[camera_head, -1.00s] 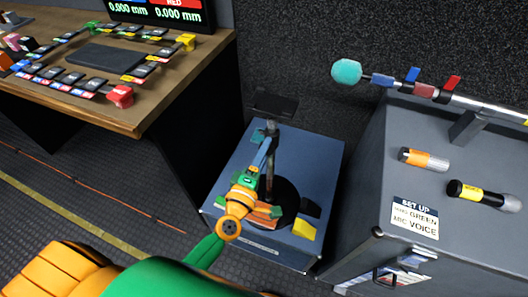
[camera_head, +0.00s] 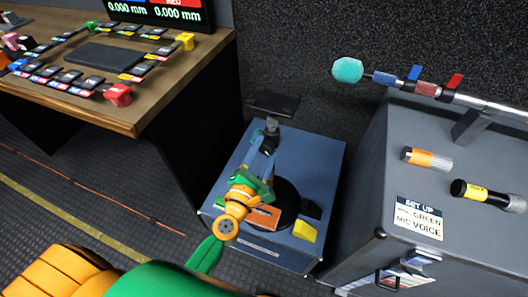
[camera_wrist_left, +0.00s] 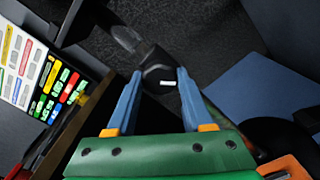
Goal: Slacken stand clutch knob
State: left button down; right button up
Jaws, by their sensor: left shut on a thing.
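The stand has a black top plate (camera_head: 274,103), a thin post and a round black base (camera_head: 290,192). Its dark clutch knob (camera_head: 270,143) is on the post below the plate. In the left wrist view the clutch knob (camera_wrist_left: 160,74) carries a small white mark and lies between the blue fingertips. My left gripper (camera_head: 266,146) reaches up to the knob and is shut on it. The fingers (camera_wrist_left: 155,82) hold its two sides. Part of the post is hidden behind the gripper. My right gripper is not in view.
The stand is on a blue-topped box (camera_head: 318,160) between a wooden desk (camera_head: 150,100) and a grey case (camera_head: 360,185). A yellow block (camera_head: 304,230) and an orange block (camera_head: 263,217) lie near the base. A microphone boom (camera_head: 450,97) lies over the case.

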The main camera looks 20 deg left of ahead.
pick_arm(q)
jog(key=shift+n, duration=1.9)
jog(key=shift+c, duration=1.4)
grip_release()
jog(key=s+b, duration=0.2)
jog(key=s, duration=0.5)
jog(key=shift+b, duration=0.35)
jog(key=shift+f, duration=0.1)
